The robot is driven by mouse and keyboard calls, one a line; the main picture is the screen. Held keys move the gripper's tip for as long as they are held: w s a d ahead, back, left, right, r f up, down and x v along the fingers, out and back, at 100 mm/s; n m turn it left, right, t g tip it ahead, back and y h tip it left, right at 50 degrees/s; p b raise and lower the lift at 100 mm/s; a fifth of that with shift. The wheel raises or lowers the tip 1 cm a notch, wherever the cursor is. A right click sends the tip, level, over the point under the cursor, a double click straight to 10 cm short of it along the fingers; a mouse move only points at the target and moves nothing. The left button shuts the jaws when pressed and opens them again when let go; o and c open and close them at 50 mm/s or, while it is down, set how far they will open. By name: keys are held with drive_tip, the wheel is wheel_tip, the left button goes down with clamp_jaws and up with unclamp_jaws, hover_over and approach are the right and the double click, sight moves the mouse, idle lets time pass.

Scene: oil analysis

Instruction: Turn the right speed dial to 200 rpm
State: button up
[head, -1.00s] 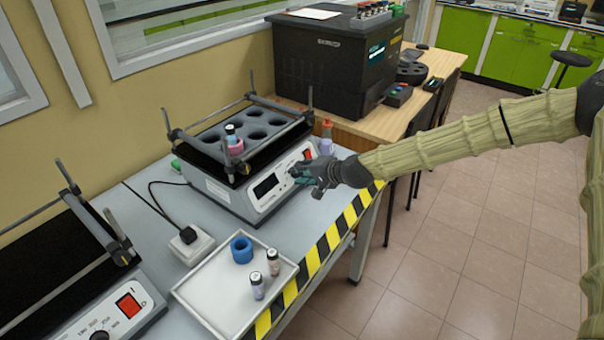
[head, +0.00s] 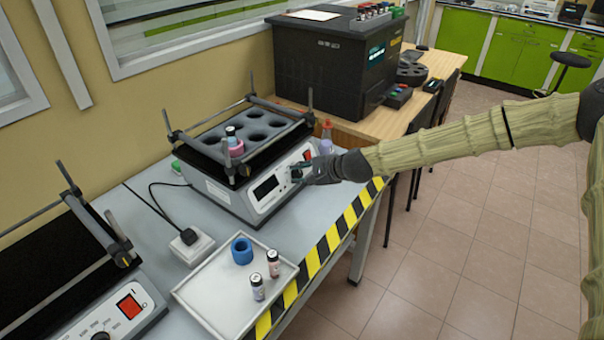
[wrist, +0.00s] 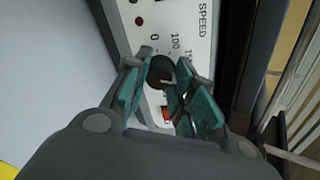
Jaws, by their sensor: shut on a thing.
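The right shaker (head: 225,187) stands on the bench, with its front panel facing my arm. Its dark round speed dial (wrist: 160,71) shows in the wrist view between my fingertips, beside the printed word SPEED and scale marks of 0 and 100. A further mark is partly covered by a finger. My gripper (wrist: 163,85) has its teal finger pads on either side of the dial, shut on it. In the head view my gripper (head: 298,174) is at the panel and hides the dial. I cannot read the dial's setting clearly.
A second shaker (head: 130,310) with its own dial stands at the lower left. A white tray (head: 215,318) holds a blue ring (head: 242,250) and two small vials. A bottle with a red cap (head: 326,135) stands close behind my gripper. Open floor lies to the right.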

idle(0.3)
drive_tip(key=o, duration=1)
drive_tip(key=shift+o, duration=0.2)
drive_tip(key=shift+d+r, duration=0.1)
drive_tip(key=v, duration=1.1)
drive_tip(key=shift+s+d+r, duration=0.2)
drive_tip(key=shift+s, duration=0.05)
